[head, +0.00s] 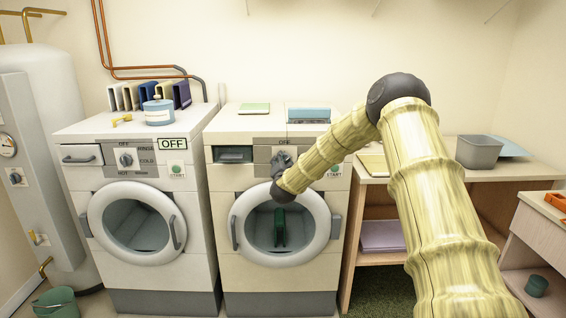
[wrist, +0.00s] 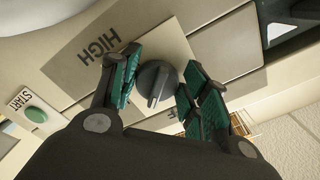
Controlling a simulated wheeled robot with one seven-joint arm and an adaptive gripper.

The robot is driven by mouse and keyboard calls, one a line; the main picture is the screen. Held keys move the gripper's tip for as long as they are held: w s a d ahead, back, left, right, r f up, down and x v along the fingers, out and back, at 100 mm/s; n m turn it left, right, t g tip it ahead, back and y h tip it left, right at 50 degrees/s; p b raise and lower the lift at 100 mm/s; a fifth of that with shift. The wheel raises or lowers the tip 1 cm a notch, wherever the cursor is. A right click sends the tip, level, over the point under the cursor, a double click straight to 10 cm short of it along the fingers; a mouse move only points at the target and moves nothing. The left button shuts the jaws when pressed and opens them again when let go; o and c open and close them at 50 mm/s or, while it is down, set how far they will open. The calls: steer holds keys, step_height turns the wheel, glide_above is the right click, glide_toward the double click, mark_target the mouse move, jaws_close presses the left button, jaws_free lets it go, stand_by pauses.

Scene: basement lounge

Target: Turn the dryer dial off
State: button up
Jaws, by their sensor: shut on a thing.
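The dryer (head: 228,182) is the right-hand white machine, with a grey control panel marked OFF at its top. Its dark grey round dial (wrist: 155,84) shows in the wrist view, with a raised ridge across its face. The label HIGH (wrist: 97,48) is printed up and left of the dial there; another label is mostly hidden by the fingers. My gripper (wrist: 160,92) has its green-padded fingers on either side of the dial and is shut on it. In the head view my gripper (head: 283,161) is at the panel and covers most of the dial.
A washer (head: 140,270) with its own dial (head: 126,157) stands left of the dryer. A green START button (wrist: 36,114) is beside the dial. The dryer's round door (head: 240,205) is below my gripper. A wooden table (head: 362,178) with a grey bin (head: 479,153) stands right.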

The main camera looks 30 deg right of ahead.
steer(key=n, duration=0.3)
steer(key=n+p, duration=0.1)
steer(key=n, duration=0.1)
steer(key=shift+s+d+f+n, duration=0.15)
steer(key=shift+s+f+n, duration=0.05)
steer(key=shift+f+n, duration=0.15)
steer(key=shift+s+d+f+n, duration=0.1)
steer(key=shift+n, duration=0.9)
steer(key=shift+s+d+f+n, duration=0.1)
steer(key=shift+n, duration=0.85)
steer(key=o, duration=0.9)
steer(key=shift+w+d+r, duration=0.1)
steer(key=shift+r, duration=0.1)
steer(key=v, duration=1.2)
